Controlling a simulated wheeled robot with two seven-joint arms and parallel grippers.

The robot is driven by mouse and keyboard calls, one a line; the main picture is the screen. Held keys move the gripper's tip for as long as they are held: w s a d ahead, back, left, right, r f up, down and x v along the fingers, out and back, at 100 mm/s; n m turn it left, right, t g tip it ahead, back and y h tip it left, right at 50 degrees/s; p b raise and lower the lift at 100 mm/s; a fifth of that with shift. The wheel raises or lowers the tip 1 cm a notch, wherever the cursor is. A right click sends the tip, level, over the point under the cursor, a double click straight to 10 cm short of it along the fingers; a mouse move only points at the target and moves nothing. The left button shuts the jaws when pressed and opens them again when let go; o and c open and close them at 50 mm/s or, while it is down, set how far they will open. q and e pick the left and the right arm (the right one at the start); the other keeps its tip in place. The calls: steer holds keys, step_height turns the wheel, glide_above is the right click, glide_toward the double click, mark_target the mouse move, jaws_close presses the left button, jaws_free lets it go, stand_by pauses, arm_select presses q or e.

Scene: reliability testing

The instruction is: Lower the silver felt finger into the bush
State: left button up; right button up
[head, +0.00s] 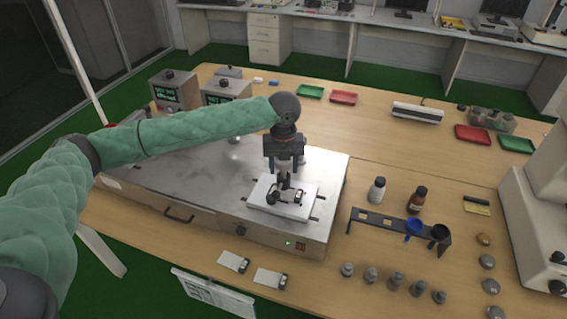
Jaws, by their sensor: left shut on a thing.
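My left gripper (284,166) reaches in from the left and points down over the white plate (263,203) on the steel-topped machine (220,168). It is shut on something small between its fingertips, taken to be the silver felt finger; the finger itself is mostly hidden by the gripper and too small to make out. Just below the fingertips, a dark fixture (287,194) stands on the white plate; the bush seems to be part of it, but its opening cannot be made out. Whether the finger touches the bush cannot be told. My right gripper is not in view.
A dark rack (385,224) with blue and black cups, a white bottle (377,190) and a brown bottle (417,199) stand to the right. Several small metal weights line the front right. Two white cards lie in front of the machine. Grey boxes (175,91) stand behind my left arm.

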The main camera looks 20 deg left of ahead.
mark_target(283, 173)
arm_select(q)
steer(key=shift+f, duration=1)
steer(key=shift+f, duration=0.2)
steer(key=shift+f, duration=0.35)
steer(key=o, duration=1.6)
steer(key=shift+f, duration=0.1)
steer(key=shift+o, duration=0.2)
